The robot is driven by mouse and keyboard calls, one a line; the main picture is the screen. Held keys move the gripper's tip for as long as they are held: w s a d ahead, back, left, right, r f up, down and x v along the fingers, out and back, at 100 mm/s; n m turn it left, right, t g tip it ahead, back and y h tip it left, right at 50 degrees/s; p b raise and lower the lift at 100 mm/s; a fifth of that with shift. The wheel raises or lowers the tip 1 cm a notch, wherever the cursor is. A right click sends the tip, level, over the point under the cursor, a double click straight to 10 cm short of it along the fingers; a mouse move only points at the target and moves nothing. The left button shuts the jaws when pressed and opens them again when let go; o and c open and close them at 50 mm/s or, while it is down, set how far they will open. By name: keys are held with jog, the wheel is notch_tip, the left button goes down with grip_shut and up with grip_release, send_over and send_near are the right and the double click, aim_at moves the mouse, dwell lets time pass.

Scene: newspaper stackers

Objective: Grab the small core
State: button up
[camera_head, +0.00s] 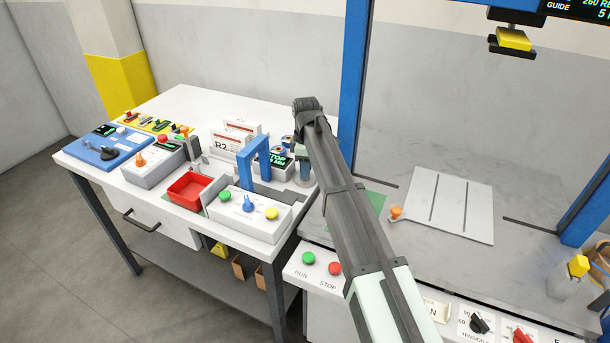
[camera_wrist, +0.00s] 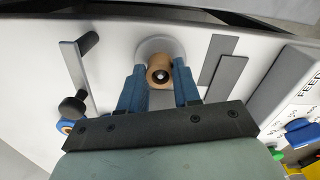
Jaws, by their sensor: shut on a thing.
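Behind the core is a round pale grey disc (camera_wrist: 163,46) on the white tabletop. I cannot tell whether the core touches the disc. In the head view my gripper (camera_head: 303,180) points down at the right end of the white workbench. The core cannot be made out there.
In the wrist view a grey bar with black knobs (camera_wrist: 74,66) lies left, and grey strips (camera_wrist: 222,70) lie right. In the head view a blue arch (camera_head: 256,155), a button box (camera_head: 248,212) and a red tray (camera_head: 190,188) stand left of my gripper. A blue post (camera_head: 353,80) rises behind.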

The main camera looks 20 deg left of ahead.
jog(key=shift+c, duration=1)
